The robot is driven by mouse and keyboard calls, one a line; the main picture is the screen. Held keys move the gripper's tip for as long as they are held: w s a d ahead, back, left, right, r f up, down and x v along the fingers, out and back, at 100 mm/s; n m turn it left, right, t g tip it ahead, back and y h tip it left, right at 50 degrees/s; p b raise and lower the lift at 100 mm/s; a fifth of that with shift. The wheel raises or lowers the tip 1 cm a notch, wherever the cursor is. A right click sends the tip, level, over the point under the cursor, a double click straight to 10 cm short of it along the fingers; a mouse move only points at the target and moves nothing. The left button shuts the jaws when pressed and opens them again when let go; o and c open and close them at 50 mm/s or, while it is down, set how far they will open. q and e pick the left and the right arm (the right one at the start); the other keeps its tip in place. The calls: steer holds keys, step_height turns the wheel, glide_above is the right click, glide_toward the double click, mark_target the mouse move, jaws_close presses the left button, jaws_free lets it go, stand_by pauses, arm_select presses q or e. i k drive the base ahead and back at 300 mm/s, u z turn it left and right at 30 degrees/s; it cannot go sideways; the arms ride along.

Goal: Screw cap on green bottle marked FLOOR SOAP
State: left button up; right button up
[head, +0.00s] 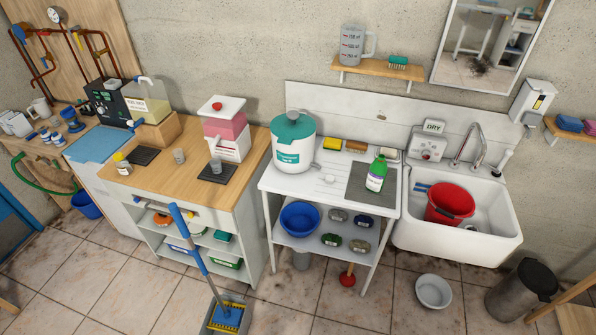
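A green bottle (376,175) with a pale label stands upright on the dark grey mat at the right of the white table. Its label is too small to read. Its top looks green, and I cannot tell whether a cap is on it. A small white round piece (318,167) lies on the white tabletop between the large white container and the mat; I cannot tell if it is a cap. Neither of my grippers is in view.
A white container with teal lid (293,150) stands left on the white table (300,187). Sponges (355,146) line its back. A sink with a red bucket (450,203) is right. A mop (190,243) stands in front of the wooden counter (190,180).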

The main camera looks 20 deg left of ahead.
mark_target(377, 171)
steer(key=u, duration=0.05)
steer(key=i, duration=1.1)
steer(key=z, duration=0.45)
